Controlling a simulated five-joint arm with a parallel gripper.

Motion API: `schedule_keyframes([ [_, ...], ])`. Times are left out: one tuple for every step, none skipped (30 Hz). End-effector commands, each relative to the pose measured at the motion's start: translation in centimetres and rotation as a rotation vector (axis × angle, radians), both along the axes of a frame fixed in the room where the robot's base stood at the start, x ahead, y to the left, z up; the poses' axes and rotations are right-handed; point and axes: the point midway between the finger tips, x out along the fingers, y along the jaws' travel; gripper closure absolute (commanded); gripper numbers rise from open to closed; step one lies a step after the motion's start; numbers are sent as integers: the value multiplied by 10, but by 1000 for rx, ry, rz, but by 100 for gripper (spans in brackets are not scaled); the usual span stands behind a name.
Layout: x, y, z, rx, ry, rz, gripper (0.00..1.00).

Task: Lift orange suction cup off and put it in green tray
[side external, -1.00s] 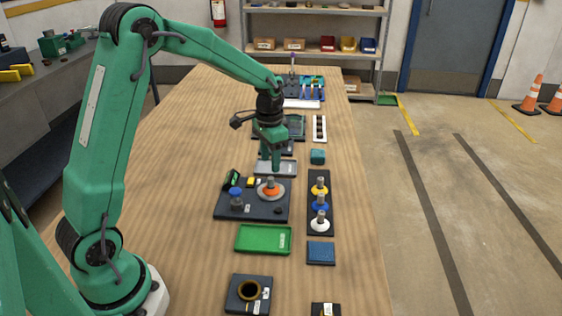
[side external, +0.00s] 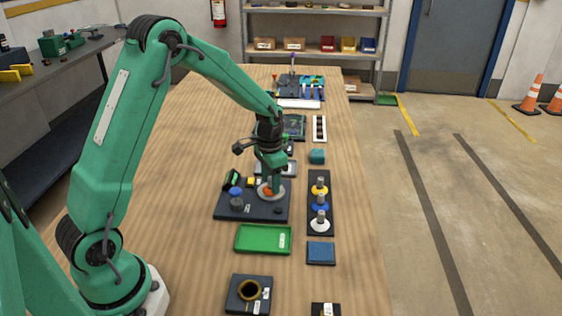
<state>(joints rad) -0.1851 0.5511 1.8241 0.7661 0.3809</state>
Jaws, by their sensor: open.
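The orange suction cup (side external: 267,192) sits on a light round disc on the dark plate (side external: 255,214). My gripper (side external: 275,187) is open and points down right at the cup, its fingers covering the cup's upper part. I cannot tell whether the fingers touch it. The green tray (side external: 262,249) lies just in front of the dark plate, with a small pale label at its right end. It looks empty.
A blue-topped knob (side external: 236,196) stands on the plate's left side. To the right, a dark rack (side external: 326,220) holds yellow, blue and white cups. A blue pad (side external: 320,253) and a block with a brass ring (side external: 248,293) lie nearer. Bare wood is free on the left.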

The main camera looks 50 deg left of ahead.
Motion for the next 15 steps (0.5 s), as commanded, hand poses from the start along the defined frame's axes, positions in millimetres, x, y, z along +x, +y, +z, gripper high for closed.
schedule_keyframes([
  [0,0,0,0,0,0,54],
  [0,0,0,0,0,0,54],
  [0,0,0,0,0,0,54],
  [0,0,0,0,0,0,58],
  [0,0,0,0,0,0,64],
  [0,0,0,0,0,0,72],
  [0,0,0,0,0,0,78],
  [0,0,0,0,0,0,84],
  [0,0,0,0,0,0,92],
  [0,0,0,0,0,0,98],
  [0,0,0,0,0,0,100],
  [0,0,0,0,0,0,100],
  [0,0,0,0,0,0,100],
  [0,0,0,0,0,0,100],
  [0,0,0,0,0,0,100],
])
